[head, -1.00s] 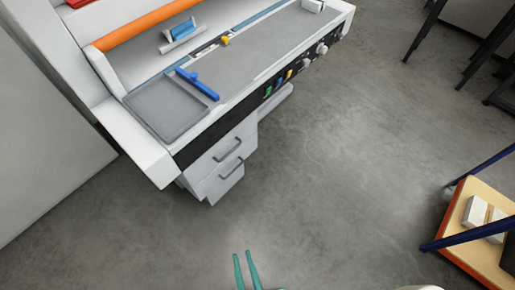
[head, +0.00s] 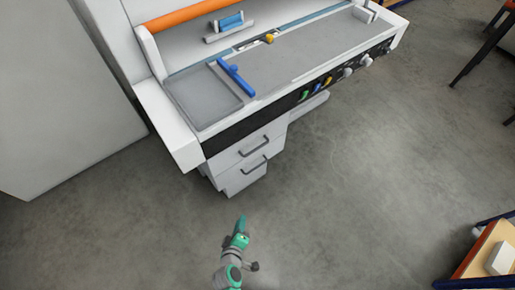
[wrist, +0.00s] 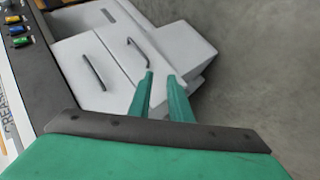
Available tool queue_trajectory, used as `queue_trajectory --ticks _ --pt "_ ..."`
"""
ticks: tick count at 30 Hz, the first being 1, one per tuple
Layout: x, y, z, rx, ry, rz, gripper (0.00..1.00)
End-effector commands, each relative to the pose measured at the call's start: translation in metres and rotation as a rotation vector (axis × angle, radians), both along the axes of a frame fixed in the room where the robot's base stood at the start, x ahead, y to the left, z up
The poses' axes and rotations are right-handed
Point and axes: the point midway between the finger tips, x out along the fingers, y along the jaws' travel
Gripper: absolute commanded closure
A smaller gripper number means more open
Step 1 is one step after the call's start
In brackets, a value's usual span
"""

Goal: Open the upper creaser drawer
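The creaser (head: 310,75) is a long white machine with a grey bed and a black control strip. Two light drawers sit below its left end. The upper drawer (head: 232,160) has a dark bar handle (head: 253,147), and the lower drawer (head: 240,181) has a similar one (head: 255,164). Both look shut. In the wrist view, the upper handle (wrist: 94,72) is left of my fingers and the lower handle (wrist: 138,52) is just beyond them. My gripper (head: 241,222) is in front of the drawers, apart from them. Its green fingers (wrist: 160,74) are parted and empty.
Coloured buttons (head: 316,88) and knobs line the control strip. A tall grey cabinet (head: 65,90) stands left of the creaser. A wooden-topped table (head: 490,250) is at lower right, and a dark-legged table at upper right. The concrete floor between is clear.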

Motion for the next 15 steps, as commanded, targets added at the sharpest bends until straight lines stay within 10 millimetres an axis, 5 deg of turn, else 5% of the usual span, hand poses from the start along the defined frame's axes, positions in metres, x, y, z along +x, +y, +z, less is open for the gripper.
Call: queue_trajectory --ticks 7,15 --pt "0.097 -0.002 -0.009 -0.406 0.028 0.055 0.82" --pt "0.191 -0.008 0.036 -0.817 0.01 0.03 0.82"
